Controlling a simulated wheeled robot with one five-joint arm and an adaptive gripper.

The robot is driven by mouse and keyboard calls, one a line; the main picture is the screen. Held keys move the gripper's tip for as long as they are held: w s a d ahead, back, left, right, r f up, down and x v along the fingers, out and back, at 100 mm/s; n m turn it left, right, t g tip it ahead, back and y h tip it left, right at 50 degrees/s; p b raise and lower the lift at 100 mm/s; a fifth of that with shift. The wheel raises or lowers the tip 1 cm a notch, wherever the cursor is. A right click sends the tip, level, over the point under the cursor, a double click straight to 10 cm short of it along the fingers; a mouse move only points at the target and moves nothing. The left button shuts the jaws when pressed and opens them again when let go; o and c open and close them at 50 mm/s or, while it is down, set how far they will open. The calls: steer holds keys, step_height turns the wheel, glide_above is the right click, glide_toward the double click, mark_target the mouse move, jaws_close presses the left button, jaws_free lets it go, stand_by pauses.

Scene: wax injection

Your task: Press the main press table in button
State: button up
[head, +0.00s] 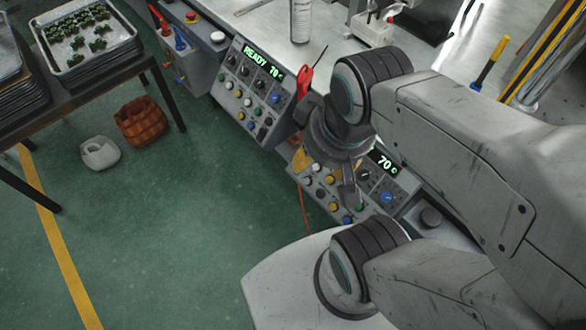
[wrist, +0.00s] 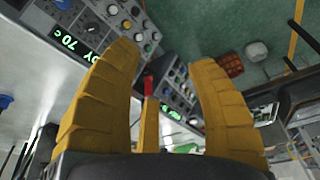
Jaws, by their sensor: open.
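A grey control panel (head: 251,93) with a green READY 70 display and rows of coloured buttons stands at the bench front in the head view. A second panel (head: 325,187) with a 70 display and buttons lies to its right, partly hidden by my arm. Labels are too small to read, so I cannot tell which button is the table in button. One panel (wrist: 128,22) shows beyond the left finger and another (wrist: 178,85) between the fingers.
A metal bench (head: 262,22) with a white canister (head: 300,20) stands behind the panels. A red-handled item (head: 304,84) is near the first panel's right edge. Green floor is open there.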

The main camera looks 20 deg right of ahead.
jaws_close()
stand_by(1.5)
